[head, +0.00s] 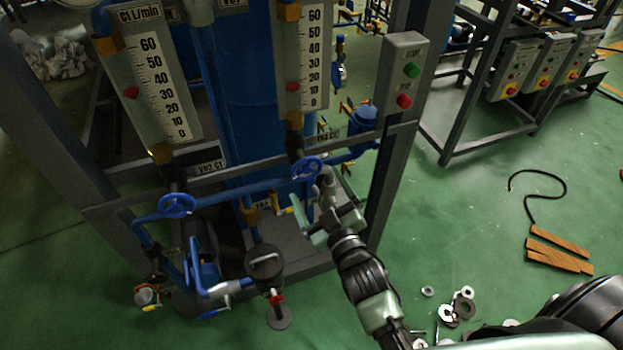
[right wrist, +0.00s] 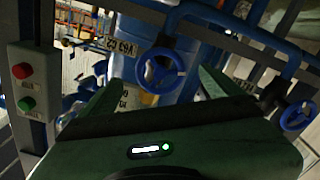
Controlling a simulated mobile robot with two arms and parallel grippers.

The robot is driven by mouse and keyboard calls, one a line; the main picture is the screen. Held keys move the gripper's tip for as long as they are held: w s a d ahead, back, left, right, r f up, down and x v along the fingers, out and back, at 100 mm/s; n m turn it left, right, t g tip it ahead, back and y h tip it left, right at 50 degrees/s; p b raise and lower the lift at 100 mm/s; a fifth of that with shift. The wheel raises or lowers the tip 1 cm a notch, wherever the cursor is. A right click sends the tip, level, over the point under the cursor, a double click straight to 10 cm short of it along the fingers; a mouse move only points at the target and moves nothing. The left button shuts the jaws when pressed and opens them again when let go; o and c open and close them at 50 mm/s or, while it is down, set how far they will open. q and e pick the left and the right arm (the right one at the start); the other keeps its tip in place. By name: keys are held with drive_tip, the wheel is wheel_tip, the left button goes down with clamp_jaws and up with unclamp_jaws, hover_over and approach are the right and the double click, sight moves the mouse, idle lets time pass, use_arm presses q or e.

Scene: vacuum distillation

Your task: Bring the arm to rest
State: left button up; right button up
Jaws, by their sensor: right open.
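My right gripper (head: 312,198) is in front of the rig, just below the right blue valve wheel (head: 306,168). In the right wrist view its two green fingers (right wrist: 158,92) are spread apart, with nothing held between them. The same blue wheel (right wrist: 162,71) shows beyond the gap between the fingers; I cannot tell how far off it is. My right arm reaches up to the rig from the lower right. My left gripper is not in view.
Another blue valve wheel (head: 177,205) is at the left of the rig. A control box (head: 403,75) with green and red buttons sits on the right post. Metal rings (head: 463,305) and wooden strips (head: 558,250) lie on the green floor, which is mostly clear right of the rig.

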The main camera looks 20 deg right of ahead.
drive_tip(key=shift+s, duration=0.6)
drive_tip(key=s+a+f+g, duration=0.1)
drive_tip(key=s+f+g, duration=0.25)
drive_tip(key=f, duration=0.75)
drive_tip(key=s+f+m+g, duration=0.15)
drive_tip(key=s+f, duration=0.25)
drive_tip(key=f, duration=0.7)
drive_tip(key=s+a+f+g, duration=0.1)
drive_tip(key=s+f+g, duration=0.2)
drive_tip(key=f, duration=0.8)
drive_tip(key=s+d+f+g, duration=0.2)
drive_tip(key=s+f, duration=0.4)
drive_tip(key=s, duration=0.4)
drive_tip(key=s+d+f+m+g, duration=0.1)
drive_tip(key=s+d+f+g, duration=0.2)
drive_tip(key=s+f, duration=0.4)
drive_tip(key=s+d+f+m+g, duration=0.1)
drive_tip(key=s+d+f+g, duration=0.2)
drive_tip(key=s, duration=1.1)
wheel_tip(320, 180, down, 3)
drive_tip(key=shift+s+f+g+h, duration=0.2)
drive_tip(key=shift+s+g+h, duration=0.1)
drive_tip(key=shift+g, duration=0.2)
